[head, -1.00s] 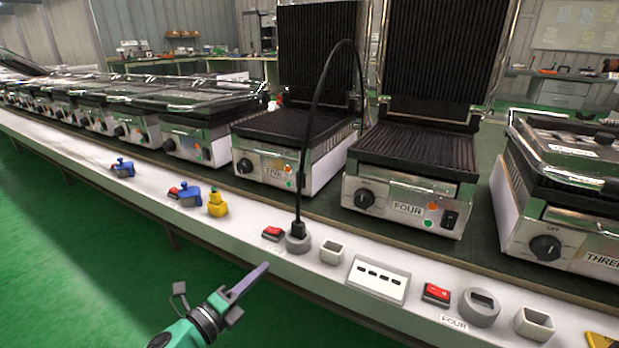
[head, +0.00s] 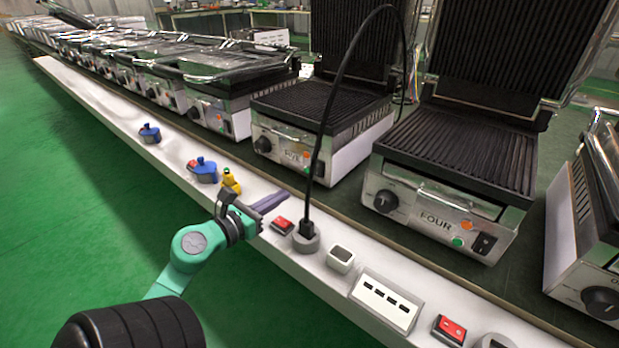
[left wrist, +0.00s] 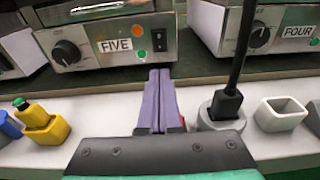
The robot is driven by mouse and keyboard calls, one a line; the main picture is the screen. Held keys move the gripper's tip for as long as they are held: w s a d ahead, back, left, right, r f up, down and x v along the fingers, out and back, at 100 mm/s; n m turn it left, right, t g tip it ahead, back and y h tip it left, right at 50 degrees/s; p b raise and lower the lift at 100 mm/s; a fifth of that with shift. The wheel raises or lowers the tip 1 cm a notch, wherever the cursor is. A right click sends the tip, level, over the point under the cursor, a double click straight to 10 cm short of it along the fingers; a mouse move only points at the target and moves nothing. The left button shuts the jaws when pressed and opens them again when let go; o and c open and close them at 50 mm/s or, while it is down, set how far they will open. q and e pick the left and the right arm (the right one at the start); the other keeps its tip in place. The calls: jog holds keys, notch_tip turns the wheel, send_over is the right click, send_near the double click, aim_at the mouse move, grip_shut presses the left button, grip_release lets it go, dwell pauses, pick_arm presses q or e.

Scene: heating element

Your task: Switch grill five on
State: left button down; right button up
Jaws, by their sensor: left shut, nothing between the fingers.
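Grill five (head: 275,136) is the metal grill with a FIVE label, its ribbed lid raised. Its front has a dial, coloured lights and a dark rocker switch; they show closely in the left wrist view, with the switch (left wrist: 159,38) just beyond my fingertips. My left gripper (head: 283,196) is shut and empty over the white ledge, in front of grill five; its purple fingers (left wrist: 159,72) point at the grill's front. A red switch (head: 282,225) sits on the ledge beside the fingers, mostly hidden in the left wrist view. A black plug (head: 307,229) stands in the round grey socket right of it.
Grill four (head: 400,208) stands to the right, with its lid raised. The ledge (head: 245,205) also holds blue plugs (head: 203,172), a yellow piece (head: 231,181), an empty square holder (head: 341,256) and a slotted panel (head: 385,300). The plug's black cable arches up. Green floor lies left.

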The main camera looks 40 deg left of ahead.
aim_at(316, 175)
pick_arm(q)
jog(key=w, duration=0.7)
jog(key=w+f, duration=0.1)
jog(key=w, duration=0.2)
jog(key=shift+w+a+f+p, duration=0.1)
jog(key=shift+w+a+p, duration=0.1)
jog(key=shift+p, duration=0.2)
jog(key=shift+w+f, duration=0.1)
jog(key=shift+w, duration=0.3)
pick_arm(e)
jog(key=f, duration=0.2)
jog(key=shift+w+d+f, duration=0.1)
jog(key=shift+w+f, duration=0.1)
jog(key=shift+f, duration=0.2)
